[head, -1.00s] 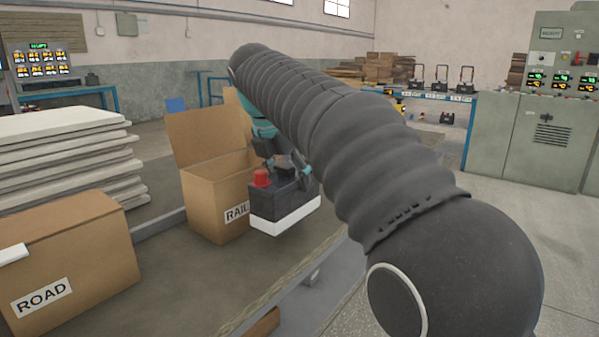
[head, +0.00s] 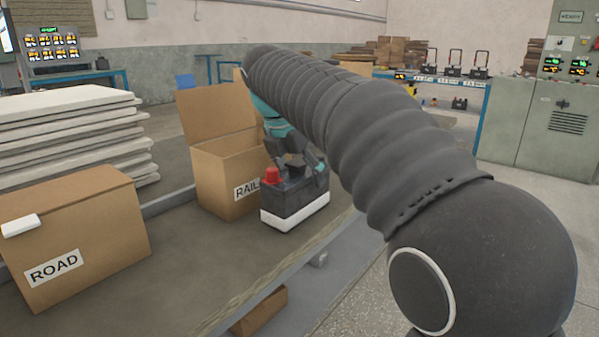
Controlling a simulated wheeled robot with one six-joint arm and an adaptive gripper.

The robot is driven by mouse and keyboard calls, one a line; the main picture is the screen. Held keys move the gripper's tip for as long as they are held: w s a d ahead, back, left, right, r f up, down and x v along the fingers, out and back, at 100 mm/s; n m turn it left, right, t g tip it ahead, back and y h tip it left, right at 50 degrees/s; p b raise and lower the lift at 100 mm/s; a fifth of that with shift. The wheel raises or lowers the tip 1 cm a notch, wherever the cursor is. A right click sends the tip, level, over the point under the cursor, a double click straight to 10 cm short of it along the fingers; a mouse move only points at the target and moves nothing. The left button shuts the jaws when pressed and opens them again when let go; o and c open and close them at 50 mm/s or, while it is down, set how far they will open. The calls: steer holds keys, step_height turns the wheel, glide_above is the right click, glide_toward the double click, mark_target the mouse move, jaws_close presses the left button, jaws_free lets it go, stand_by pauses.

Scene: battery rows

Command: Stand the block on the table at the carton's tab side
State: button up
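The block (head: 293,202) is a dark battery with a white base and a red cap on top. In the head view it is upright at the front right of the RAIL carton (head: 222,182), close beside its labelled side. Its base appears to be on or very near the table (head: 190,262); exact contact is hard to tell. My gripper (head: 297,165) is at the block's top, with its fingers around the upper part, and appears shut on it. My arm hides part of the space behind. The RAIL carton has its flap raised at the back.
A closed ROAD carton (head: 75,238) with a white tab (head: 21,225) stands at the left. White boards (head: 75,137) are stacked behind it. The table's front edge (head: 262,287) runs close to the block. The tabletop between ROAD and the block is clear.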

stand_by(0.3)
steer(key=p+v, duration=0.4)
steer(key=v, duration=0.8)
steer(key=s+d+f+m+y, duration=0.1)
steer(key=s+d+f+m, duration=0.3)
steer(key=s+d+m, duration=0.25)
steer(key=s+d+f+m+y, duration=0.1)
steer(key=s+d+f+m, duration=0.4)
steer(key=d+m, duration=0.25)
steer(key=s+d+f+m+t, duration=0.1)
steer(key=s+d+f+m, duration=0.1)
steer(key=s+f+m, duration=0.4)
steer(key=s+d+f+m+t, duration=0.1)
steer(key=s+d+f+m, duration=0.2)
steer(key=s+f+m, duration=0.4)
step_height(320, 180, down, 3)
steer(key=shift+r+m+y, duration=0.1)
steer(key=shift+m+y, duration=0.2)
steer(key=shift+m, duration=0.4)
steer(key=shift+d, duration=0.1)
